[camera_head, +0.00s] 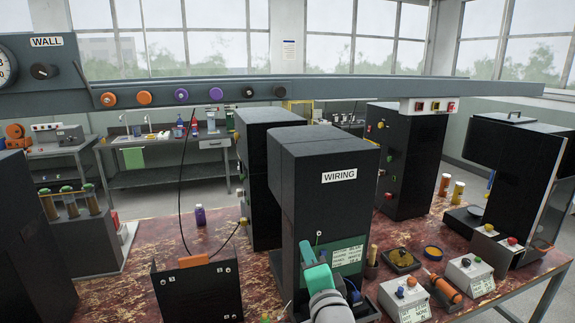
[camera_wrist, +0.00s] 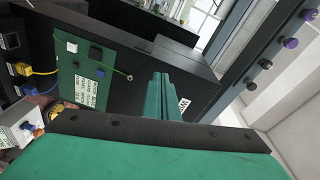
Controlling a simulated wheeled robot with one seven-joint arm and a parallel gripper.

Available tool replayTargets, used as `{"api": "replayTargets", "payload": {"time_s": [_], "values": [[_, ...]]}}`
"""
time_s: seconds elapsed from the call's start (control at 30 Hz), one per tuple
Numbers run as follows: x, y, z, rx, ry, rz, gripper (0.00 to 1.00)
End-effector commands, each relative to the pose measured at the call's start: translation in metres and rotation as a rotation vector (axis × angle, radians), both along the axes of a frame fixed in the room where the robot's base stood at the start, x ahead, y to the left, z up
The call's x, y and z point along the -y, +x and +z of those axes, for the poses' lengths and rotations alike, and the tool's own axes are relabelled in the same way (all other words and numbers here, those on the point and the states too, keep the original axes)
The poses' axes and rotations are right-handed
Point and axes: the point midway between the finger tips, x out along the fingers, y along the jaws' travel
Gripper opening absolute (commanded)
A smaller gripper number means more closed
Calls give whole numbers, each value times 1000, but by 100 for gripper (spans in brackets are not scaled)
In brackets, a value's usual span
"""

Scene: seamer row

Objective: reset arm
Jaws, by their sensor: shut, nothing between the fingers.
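My gripper (camera_wrist: 161,80) shows in the wrist view as two green fingers pressed together with nothing between them. In the head view my green gripper (camera_head: 304,246) is at the lower middle, in front of the tall black cabinet (camera_head: 325,215) labelled WIRING. The cabinet's green panel (camera_head: 346,256) lies just right of the gripper. In the wrist view this panel (camera_wrist: 82,70), with switches and a yellow-green wire, is left of the fingers. Whether the fingertips touch the cabinet cannot be told.
A red worn table (camera_head: 225,233) holds more black cabinets (camera_head: 408,160), a black panel (camera_head: 198,292) with cables, and white switch boxes (camera_head: 404,298). A grey rail (camera_head: 350,88) with knobs crosses above. A purple bottle (camera_head: 200,215) stands on clearer tabletop at left.

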Motion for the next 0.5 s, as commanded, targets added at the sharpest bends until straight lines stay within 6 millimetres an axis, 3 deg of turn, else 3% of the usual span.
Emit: {"api": "replayTargets", "payload": {"time_s": [0.03,0.1,0.27,0.5], "values": [[-1,-4,-22,-9,-18,-9,0],[-2,-10,-47,-13,-50,-23,0],[-4,-29,-102,-21,-131,-51,0],[-8,-70,-176,-39,-267,-90,0]]}}
